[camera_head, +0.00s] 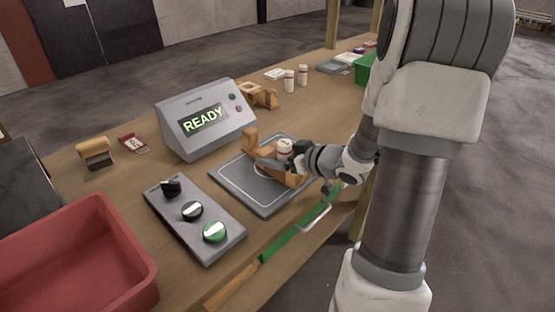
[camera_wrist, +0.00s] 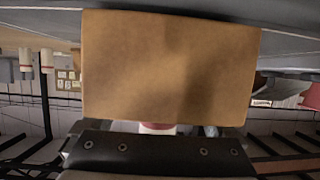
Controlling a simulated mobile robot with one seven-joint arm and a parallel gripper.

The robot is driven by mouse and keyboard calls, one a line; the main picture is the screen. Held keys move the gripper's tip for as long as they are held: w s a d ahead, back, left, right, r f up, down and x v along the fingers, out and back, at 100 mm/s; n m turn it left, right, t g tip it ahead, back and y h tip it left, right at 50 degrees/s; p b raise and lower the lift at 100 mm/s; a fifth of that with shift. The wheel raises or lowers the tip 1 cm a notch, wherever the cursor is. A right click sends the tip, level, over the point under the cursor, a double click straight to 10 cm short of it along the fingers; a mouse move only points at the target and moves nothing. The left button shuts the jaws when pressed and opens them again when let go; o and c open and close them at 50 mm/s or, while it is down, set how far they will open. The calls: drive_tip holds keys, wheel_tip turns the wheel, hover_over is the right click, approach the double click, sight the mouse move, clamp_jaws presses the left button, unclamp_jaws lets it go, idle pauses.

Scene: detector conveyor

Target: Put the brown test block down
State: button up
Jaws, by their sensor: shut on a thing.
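The brown test block (camera_wrist: 170,65) fills the middle of the wrist view, close in front of my gripper. In the head view the brown block (camera_head: 252,141) shows in parts around my dark fingers. My gripper (camera_head: 275,163) is shut on it over the grey plate (camera_head: 235,180) with a pale ring. I cannot tell whether the block touches the plate. A small white bottle (camera_head: 284,147) shows right beside the block and my fingers; its base is hidden.
A grey console (camera_head: 185,130) reading READY stands behind the plate. More bottles (camera_head: 302,75) and brown pieces (camera_head: 262,97) stand farther back.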

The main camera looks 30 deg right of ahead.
drive_tip(key=shift+f, duration=0.2)
drive_tip(key=o, duration=1.3)
drive_tip(key=shift+c, duration=0.2)
drive_tip(key=shift+r, duration=0.25)
drive_tip(key=p+v, duration=0.3)
drive_tip(key=v, duration=0.9)
